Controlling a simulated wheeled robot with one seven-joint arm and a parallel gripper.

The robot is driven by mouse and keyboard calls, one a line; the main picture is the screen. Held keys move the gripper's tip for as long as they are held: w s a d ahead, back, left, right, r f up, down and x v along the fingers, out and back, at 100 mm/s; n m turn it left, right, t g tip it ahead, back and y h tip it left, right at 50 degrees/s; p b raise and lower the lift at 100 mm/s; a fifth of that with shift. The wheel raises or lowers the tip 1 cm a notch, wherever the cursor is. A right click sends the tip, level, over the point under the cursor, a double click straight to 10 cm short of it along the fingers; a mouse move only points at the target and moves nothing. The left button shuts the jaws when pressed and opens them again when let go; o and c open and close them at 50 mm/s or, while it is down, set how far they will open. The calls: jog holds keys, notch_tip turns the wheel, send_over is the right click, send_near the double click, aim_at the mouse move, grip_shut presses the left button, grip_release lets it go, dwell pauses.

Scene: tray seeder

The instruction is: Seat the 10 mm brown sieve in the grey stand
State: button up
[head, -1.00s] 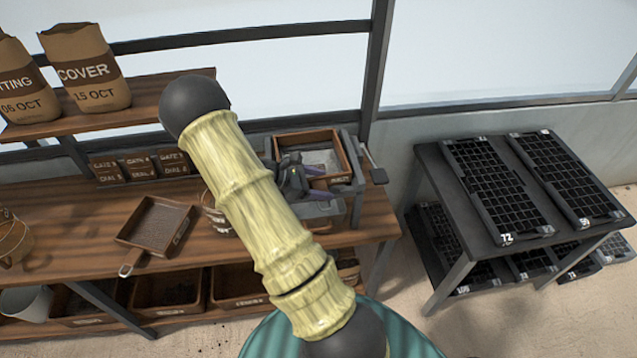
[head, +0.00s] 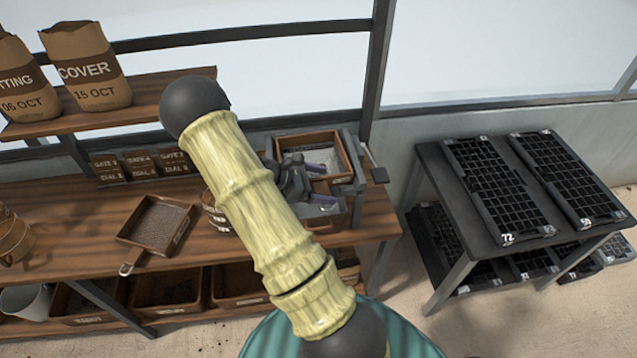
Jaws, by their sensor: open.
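A brown sieve-like frame (head: 343,150) with a pale inside is at the grey stand (head: 359,172), at the right end of the bench. Whether it rests fully in the stand cannot be told, as my gripper and arm hide its near left part. Another brown sieve (head: 157,223), with mesh and a handle, lies flat on the bench to the left. The mesh sizes cannot be read. My gripper (head: 319,187) is open at the frame's near left side, its purple fingertips apart, one over the frame and one below it.
The wooden bench (head: 85,203) has clear room around the left sieve. A basket (head: 12,240) is at far left. A dark table with seed trays (head: 497,190) stands to the right.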

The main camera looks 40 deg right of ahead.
jog(key=shift+a, duration=0.1)
jog(key=b+v, duration=0.4)
jog(key=v, duration=1.3)
jog(key=shift+a, duration=0.15)
jog(key=shift+w, duration=0.15)
jog(key=s+a+m+t+y, duration=0.8)
jog(key=s+a+m+y, duration=0.2)
jog(key=s+a+m, duration=0.2)
jog(key=shift+s+a+y, duration=0.4)
jog(key=shift+s, duration=0.45)
jog(key=shift+f, duration=0.1)
